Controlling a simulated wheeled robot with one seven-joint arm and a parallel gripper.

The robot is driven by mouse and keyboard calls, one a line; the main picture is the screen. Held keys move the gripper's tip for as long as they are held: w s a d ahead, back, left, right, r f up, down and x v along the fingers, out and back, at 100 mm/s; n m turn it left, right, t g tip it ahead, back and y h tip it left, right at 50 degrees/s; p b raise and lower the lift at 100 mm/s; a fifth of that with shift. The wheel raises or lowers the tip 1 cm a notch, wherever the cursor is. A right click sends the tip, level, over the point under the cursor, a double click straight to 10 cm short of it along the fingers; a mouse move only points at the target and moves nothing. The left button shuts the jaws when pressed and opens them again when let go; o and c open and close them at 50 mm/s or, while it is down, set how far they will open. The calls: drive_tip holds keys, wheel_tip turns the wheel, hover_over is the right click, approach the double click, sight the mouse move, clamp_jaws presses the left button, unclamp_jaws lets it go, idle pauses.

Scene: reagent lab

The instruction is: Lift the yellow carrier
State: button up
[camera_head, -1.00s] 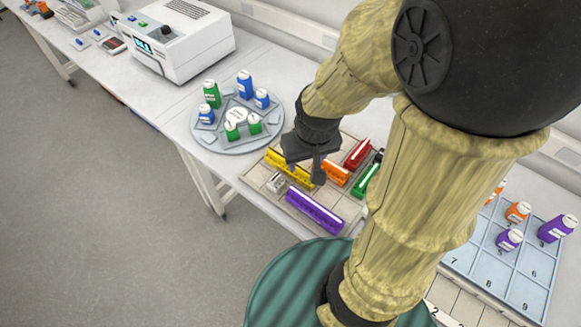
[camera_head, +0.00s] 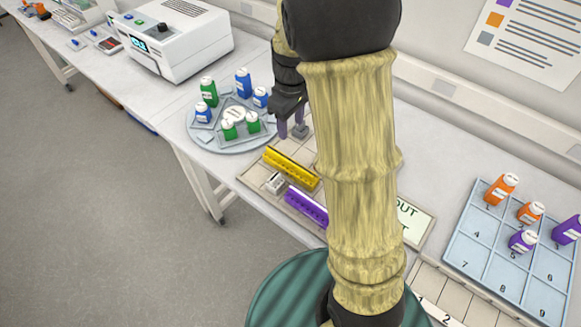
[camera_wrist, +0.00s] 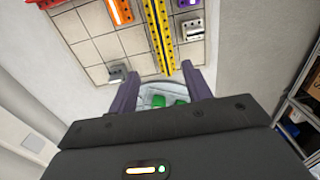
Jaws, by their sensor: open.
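The yellow carrier (camera_head: 291,168) is a long, slotted bar lying on the tiled mat (camera_head: 254,178). It also shows at the top middle of the wrist view (camera_wrist: 158,28), running away from between my fingers. My gripper (camera_head: 290,134) is open and empty, beyond the carrier and near the round turntable's right edge in the head view. In the wrist view, my two purple fingers (camera_wrist: 160,82) stand apart just short of the carrier's near end. I see no contact with it.
A purple carrier (camera_head: 306,207) and a small grey block (camera_head: 275,183) lie close to the yellow carrier. The turntable (camera_head: 205,140) holds several bottles. My arm hides part of the mat.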

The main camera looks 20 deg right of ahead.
sight(291, 160)
wheel_tip(291, 160, down, 12)
drive_tip(key=shift+f+p, duration=0.1)
drive_tip(key=shift+p, duration=0.75)
drive_tip(key=shift+s+f+p, duration=0.15)
drive_tip(key=shift+f+p, duration=0.25)
drive_tip(key=shift+f, duration=0.2)
drive_tip(key=shift+a+f+p, duration=0.1)
drive_tip(key=shift+f+p, duration=0.35)
drive_tip(key=shift+f, duration=1.5)
drive_tip(key=c, duration=0.9)
